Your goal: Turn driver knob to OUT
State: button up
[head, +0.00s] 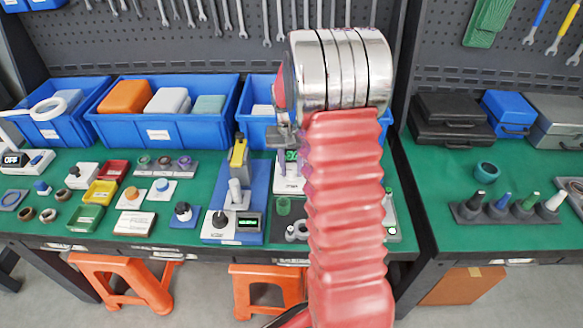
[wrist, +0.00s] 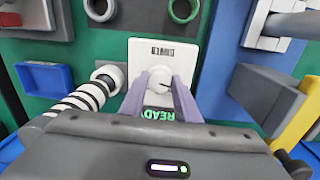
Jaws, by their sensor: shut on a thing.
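The driver unit (wrist: 150,53) is a white box with a label reading DRIVER, upside down in the wrist view. Its white round knob (wrist: 160,84) sits between the two pale purple fingers of my gripper (wrist: 162,82), which are shut on it. A small dark mark shows on the knob, but its setting cannot be read. A display (wrist: 164,115) with green letters reading READY lies just below the knob, partly covered by my gripper. In the head view the driver unit (head: 290,186) stands on the green mat, left of my red arm; the knob is hidden there.
In the head view a blue stand with a yellow-topped press (head: 239,160) is just left. Blue bins (head: 165,130) line the back.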

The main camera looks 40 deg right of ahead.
aim_at(289, 171)
jog(key=shift+n, duration=0.5)
jog(key=o, duration=1)
jog(key=shift+o, duration=0.2)
notch_tip(289, 171, up, 14)
jog(key=shift+w+a, duration=0.2)
jog(key=shift+a, duration=0.05)
jog(key=shift+f, duration=0.1)
